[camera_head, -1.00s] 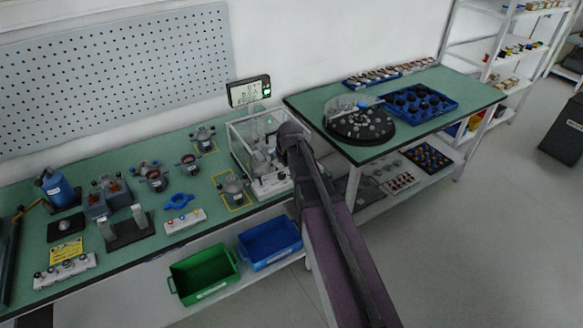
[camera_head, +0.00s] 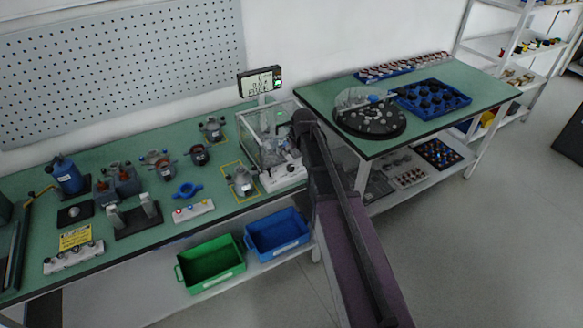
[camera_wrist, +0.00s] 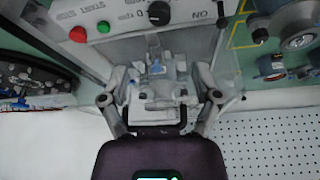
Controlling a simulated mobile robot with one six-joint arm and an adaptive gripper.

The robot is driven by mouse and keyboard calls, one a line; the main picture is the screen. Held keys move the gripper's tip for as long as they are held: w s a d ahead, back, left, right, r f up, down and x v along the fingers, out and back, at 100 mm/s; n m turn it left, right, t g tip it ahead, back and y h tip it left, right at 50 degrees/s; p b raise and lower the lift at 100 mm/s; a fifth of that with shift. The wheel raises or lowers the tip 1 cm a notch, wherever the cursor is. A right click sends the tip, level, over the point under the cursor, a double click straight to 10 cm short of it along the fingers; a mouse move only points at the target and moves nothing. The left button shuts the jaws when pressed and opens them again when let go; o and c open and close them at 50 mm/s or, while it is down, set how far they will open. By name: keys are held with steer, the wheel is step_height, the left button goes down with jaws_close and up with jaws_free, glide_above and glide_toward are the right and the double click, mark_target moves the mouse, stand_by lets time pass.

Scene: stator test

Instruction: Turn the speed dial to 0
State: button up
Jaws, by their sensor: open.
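The speed dial, a black round knob (camera_wrist: 158,13), sits on a white control panel (camera_wrist: 125,22) at the top of the wrist view. The lettering there appears upside down, and I cannot tell where the dial points. A red button (camera_wrist: 77,34) and a green button (camera_wrist: 103,27) are left of it. My gripper (camera_wrist: 162,98) is open, its two fingers spread apart, with the dial beyond them and not touched. A grey metal fixture (camera_wrist: 157,80) shows between the fingers. In the head view the panel (camera_head: 283,177) fronts a clear-walled test station; my arm hides much of my gripper there.
The clear enclosure (camera_head: 252,145) stands close around my gripper. A lit display (camera_head: 261,81) is behind it. A grey motor part (camera_head: 243,182) sits just left of the panel. Green (camera_head: 212,264) and blue (camera_head: 277,234) bins are below. The floor at right is clear.

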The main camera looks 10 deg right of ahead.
mark_target(291, 165)
steer(key=shift+b+x, duration=5.45)
steer(key=shift+x, duration=0.7)
jaws_close()
